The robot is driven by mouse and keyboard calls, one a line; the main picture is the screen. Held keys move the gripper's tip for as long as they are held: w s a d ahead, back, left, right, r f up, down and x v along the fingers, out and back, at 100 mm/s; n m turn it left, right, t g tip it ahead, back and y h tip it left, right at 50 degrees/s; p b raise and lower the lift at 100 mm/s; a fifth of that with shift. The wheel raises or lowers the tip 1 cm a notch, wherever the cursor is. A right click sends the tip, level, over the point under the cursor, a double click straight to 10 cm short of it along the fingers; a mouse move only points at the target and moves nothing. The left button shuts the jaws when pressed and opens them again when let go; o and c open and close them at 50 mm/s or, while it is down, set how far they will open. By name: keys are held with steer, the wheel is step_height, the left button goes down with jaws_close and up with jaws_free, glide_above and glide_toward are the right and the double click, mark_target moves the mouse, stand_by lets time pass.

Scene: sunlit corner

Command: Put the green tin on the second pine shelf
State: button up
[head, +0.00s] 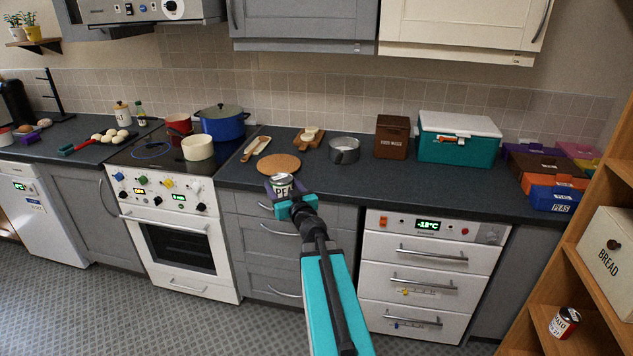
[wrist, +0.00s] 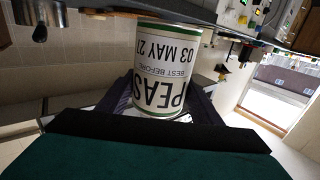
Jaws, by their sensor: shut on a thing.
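The green tin (head: 282,184) is a white-labelled can with green bands. My gripper (head: 287,193) is shut around it and holds it up in front of the counter edge, near the round wooden board. In the wrist view the tin (wrist: 170,75) sits between the dark jaws, its label reading PEAS and BEST BEFORE, upside down in the picture. The pine shelf unit (head: 590,212) stands at the right edge of the head view. One shelf board bears a cream BREAD box (head: 608,255), and a lower one bears a red-and-white tin (head: 564,322). The unit is cut off by the frame.
The counter (head: 400,186) holds a round board (head: 279,163), a steel pan (head: 345,151), a brown box (head: 392,137), a teal cool box (head: 457,148) and several coloured boxes (head: 553,193) at its right end. The patterned floor (head: 200,318) in front is clear.

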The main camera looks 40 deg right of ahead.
steer(key=w+a+f+n+y, duration=0.1)
steer(key=w+a+n+y, duration=0.15)
steer(key=a, duration=0.45)
steer(key=w+a+n+y, duration=0.1)
steer(key=a+n+y, duration=0.1)
steer(key=a+y, duration=0.35)
steer(key=s+a+f+n+g+y, duration=0.1)
steer(key=s+a+n+g+y, duration=0.1)
steer(key=a, duration=0.6)
steer(key=s+a+f+n+g+y, duration=0.2)
steer(key=s+a+n+y, duration=0.2)
steer(key=a, duration=0.5)
steer(key=s+a+f+n+g+y, duration=0.2)
steer(key=s+a+n+y, duration=0.1)
steer(key=a+y, duration=0.3)
steer(key=a, duration=0.2)
steer(key=shift+s+a+n+g, duration=0.15)
steer(key=shift+a+n+g, duration=0.2)
steer(key=shift+g, duration=0.05)
steer(key=shift+d, duration=0.1)
